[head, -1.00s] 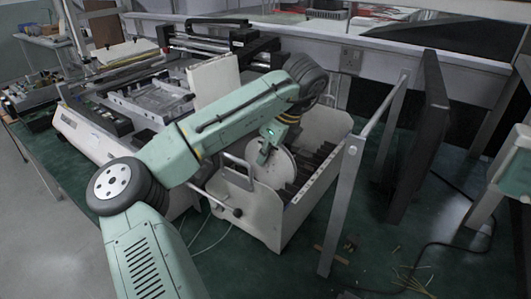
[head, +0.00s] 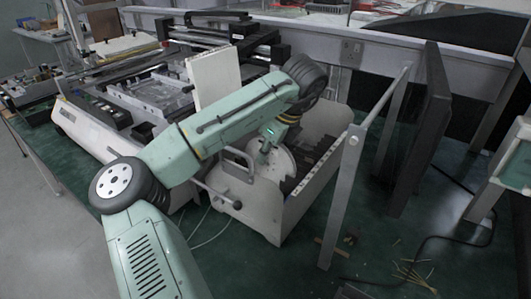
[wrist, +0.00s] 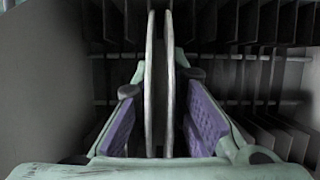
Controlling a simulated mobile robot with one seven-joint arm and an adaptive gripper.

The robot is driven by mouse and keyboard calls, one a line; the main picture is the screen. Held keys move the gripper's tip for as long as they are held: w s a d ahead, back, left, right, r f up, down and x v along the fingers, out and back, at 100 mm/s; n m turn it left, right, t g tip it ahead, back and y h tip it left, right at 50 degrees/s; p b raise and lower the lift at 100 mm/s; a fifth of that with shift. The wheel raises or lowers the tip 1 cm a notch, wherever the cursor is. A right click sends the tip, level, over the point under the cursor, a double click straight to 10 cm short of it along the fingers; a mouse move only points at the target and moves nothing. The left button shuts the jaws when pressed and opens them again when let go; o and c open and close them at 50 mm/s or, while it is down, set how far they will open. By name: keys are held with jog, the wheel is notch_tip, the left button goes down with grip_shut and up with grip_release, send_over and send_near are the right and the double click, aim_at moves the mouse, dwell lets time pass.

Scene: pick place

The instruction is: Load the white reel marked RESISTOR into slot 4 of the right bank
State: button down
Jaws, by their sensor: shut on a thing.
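My gripper (wrist: 160,85) is shut on a pale reel (wrist: 150,75), which shows edge-on as two thin upright flanges between the purple pads in the wrist view. In the head view, my gripper (head: 266,146) points down over the near end of a white rack (head: 262,212). The reel (head: 284,162) stands upright there, its lower part hidden behind the rack's end panel. Black dividers (head: 314,160) form slots along the rack. The reel's marking and the slot numbers cannot be read, and I cannot tell which slot lies under the reel.
A metal post frame (head: 343,200) stands close to the right of the rack, with a dark upright panel (head: 418,130) beyond it. A white machine (head: 100,130) stands to the left. Loose scraps and a cable lie on the green surface (head: 290,270) at the front right.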

jog(key=shift+f, duration=0.2)
jog(key=shift+f, duration=0.7)
jog(key=c, duration=1.6)
grip_release()
jog(key=shift+o, duration=0.7)
jog(key=shift+o, duration=1.2)
jog(key=shift+r, duration=0.1)
